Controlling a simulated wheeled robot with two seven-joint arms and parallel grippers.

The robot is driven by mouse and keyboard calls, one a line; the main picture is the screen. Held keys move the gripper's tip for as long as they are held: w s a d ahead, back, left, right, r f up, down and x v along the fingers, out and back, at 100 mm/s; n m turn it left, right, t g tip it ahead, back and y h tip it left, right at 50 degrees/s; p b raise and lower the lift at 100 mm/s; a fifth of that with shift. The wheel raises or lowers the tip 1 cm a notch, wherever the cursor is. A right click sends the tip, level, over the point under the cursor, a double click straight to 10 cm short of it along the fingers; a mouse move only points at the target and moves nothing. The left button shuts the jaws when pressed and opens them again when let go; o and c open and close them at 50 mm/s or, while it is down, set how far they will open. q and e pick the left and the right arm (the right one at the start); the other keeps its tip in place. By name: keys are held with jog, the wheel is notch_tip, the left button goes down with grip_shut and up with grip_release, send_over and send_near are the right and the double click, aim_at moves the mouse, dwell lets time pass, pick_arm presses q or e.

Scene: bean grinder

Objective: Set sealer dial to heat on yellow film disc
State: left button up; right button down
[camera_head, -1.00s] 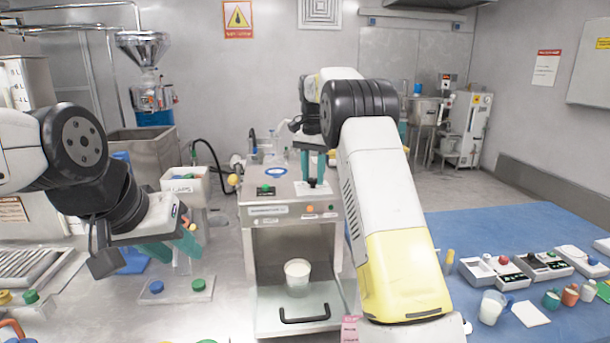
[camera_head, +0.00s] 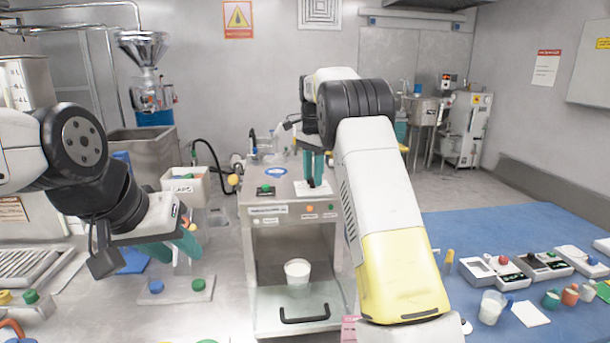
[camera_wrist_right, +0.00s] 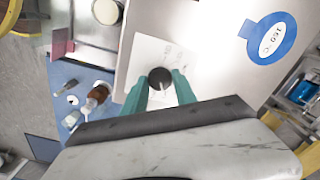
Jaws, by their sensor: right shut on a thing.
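The sealer (camera_head: 290,232) is a steel box with an open front, a white cup (camera_head: 297,270) inside and a blue-rimmed disc (camera_head: 275,172) on top. In the right wrist view that blue disc (camera_wrist_right: 271,38) reads 160 C. The black round dial (camera_wrist_right: 160,78) with a light pointer line sits on a white plate (camera_wrist_right: 146,52). My right gripper (camera_wrist_right: 160,82) has its teal fingers shut on the dial. In the head view my right gripper (camera_head: 314,182) is over the sealer top. My left gripper (camera_head: 172,252) is open and empty, left of the sealer. I cannot make out a yellow film disc.
A panel with blue and green buttons (camera_head: 176,289) lies below my left gripper. A white bin (camera_head: 186,185) stands behind it. The blue mat (camera_head: 510,225) at right holds several small devices and cups. A yellow-knobbed lever (camera_head: 233,180) is at the sealer's left.

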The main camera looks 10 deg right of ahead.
jog(key=c, duration=1)
grip_release()
notch_tip(320, 180, up, 7)
jog(key=shift+w+f, duration=0.1)
jog(key=shift+r, duration=0.5)
